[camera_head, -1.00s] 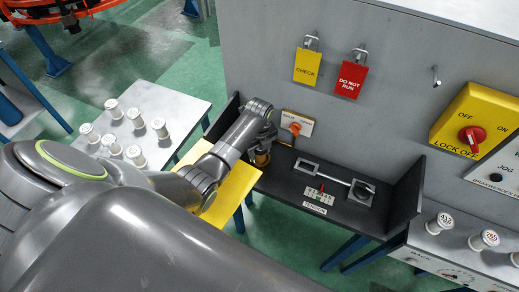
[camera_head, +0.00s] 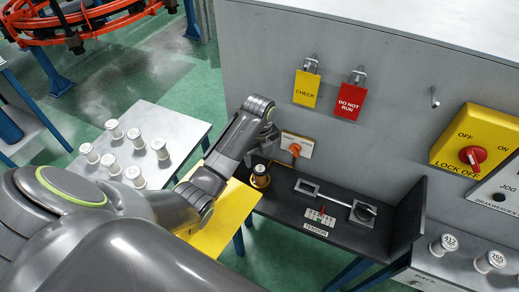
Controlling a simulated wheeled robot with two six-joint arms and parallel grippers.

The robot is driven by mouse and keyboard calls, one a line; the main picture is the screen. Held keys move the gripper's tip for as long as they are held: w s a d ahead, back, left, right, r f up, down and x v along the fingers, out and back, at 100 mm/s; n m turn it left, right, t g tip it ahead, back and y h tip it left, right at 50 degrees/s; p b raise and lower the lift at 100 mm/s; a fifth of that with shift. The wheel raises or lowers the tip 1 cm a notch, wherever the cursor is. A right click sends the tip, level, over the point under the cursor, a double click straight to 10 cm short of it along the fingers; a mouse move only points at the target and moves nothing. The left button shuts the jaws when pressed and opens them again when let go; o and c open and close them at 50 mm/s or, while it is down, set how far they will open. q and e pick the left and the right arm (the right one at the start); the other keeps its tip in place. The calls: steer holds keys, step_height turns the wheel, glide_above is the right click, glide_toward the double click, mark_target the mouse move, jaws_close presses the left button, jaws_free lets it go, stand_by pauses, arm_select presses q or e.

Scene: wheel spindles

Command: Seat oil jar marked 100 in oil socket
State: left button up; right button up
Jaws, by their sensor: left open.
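An amber jar with a dark body and a pale round top (camera_head: 260,172) stands upright at the left end of the black shelf (camera_head: 285,205). The mark on its top is too small to read. It appears to sit in a brass-coloured holder, but I cannot tell how deep. My left gripper (camera_head: 270,140) is open and empty, above and apart from the jar, close to the grey panel wall. My right gripper is not in view.
An orange knob (camera_head: 295,149) is on the wall close to the gripper. A tension lever (camera_head: 325,193) lies along the shelf. Several white spools (camera_head: 108,160) stand on a grey table at left. A yellow plate (camera_head: 217,232) lies beside the shelf. Red and yellow tags hang above.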

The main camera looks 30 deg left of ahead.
arm_select(q)
steer(key=shift+r, duration=1.75)
